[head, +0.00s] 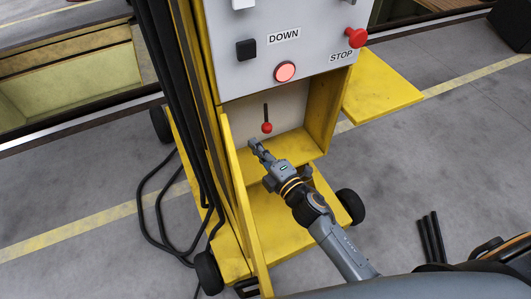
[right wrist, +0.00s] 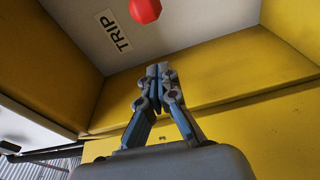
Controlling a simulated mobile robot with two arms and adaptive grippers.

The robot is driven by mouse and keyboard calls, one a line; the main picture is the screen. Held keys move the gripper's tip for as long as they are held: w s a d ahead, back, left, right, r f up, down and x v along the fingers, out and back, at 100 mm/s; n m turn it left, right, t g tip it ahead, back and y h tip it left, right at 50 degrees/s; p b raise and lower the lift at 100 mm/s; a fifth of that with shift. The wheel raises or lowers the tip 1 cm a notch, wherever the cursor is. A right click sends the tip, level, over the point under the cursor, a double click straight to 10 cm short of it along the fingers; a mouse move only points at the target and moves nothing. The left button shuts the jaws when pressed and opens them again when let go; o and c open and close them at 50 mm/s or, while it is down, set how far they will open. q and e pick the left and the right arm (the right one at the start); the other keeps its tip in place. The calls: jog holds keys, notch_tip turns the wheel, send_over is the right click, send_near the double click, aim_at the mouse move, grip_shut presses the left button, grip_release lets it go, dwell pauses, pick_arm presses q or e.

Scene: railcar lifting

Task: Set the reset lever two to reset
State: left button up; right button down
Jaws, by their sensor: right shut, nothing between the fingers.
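The reset lever (head: 266,117) is a dark rod with a red ball at its lower end, pointing down in the recess below the control panel. In the right wrist view its red ball (right wrist: 145,11) is at the top, beside a "TRIP" label (right wrist: 115,31). My right gripper (head: 253,145) is just below and slightly left of the ball in the head view, apart from it. In the right wrist view its fingertips (right wrist: 158,70) are together and empty, below the ball in the picture. My left gripper is not in view.
The grey control panel (head: 229,66) above has "DOWN" and "STOP" labels, a lit red lamp (head: 285,72) and a red stop button (head: 356,38). The recess has yellow side walls (head: 327,112). Black cables (head: 143,205) hang at the left. A yellow plate (head: 380,92) juts out right.

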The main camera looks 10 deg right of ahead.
aim_at(266, 117)
jog(key=w, duration=0.1)
jog(key=w+d, duration=0.1)
jog(key=w+d+p, duration=0.1)
jog(key=w, duration=0.1)
jog(key=shift+d+f, duration=0.15)
jog(key=shift+d, duration=0.1)
jog(key=shift+d, duration=0.15)
